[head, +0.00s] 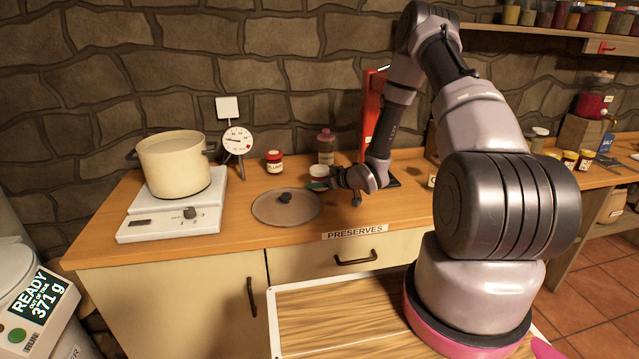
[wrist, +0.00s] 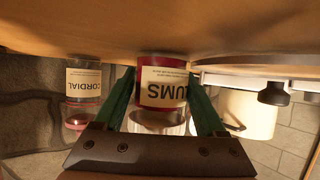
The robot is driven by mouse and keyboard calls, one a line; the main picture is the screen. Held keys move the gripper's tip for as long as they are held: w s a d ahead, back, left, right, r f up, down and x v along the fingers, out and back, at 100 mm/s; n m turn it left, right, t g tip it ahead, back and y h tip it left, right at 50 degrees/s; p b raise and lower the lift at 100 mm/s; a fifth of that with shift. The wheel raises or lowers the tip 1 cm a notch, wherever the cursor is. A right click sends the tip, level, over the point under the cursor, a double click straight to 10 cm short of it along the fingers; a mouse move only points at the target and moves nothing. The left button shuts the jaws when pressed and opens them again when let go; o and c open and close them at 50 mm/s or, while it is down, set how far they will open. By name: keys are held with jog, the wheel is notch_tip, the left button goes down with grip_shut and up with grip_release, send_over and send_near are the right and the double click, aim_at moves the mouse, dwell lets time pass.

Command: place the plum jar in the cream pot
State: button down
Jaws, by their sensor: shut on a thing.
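The plum jar (wrist: 163,88), dark red with a cream label reading "LUMS", stands between the green fingers of my gripper (wrist: 165,112) in the wrist view. My gripper (head: 336,178) is shut on it; in the head view the jar (head: 318,184) shows at the fingertips, low over the wooden counter. The wrist picture is upside down, and I cannot tell whether the jar touches the counter. The cream pot (head: 172,168) stands open at the left on a white hot plate. It also shows at the right of the wrist view (wrist: 250,115).
A flat round lid (head: 265,208) with a dark knob lies between jar and pot. Behind stand a red-lidded jar (head: 274,163), a dial on a stand (head: 237,141) and a cordial bottle (head: 326,148). A red upright stand (head: 369,115) is behind my wrist.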

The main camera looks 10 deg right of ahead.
jog(key=shift+f, duration=0.15)
grip_release()
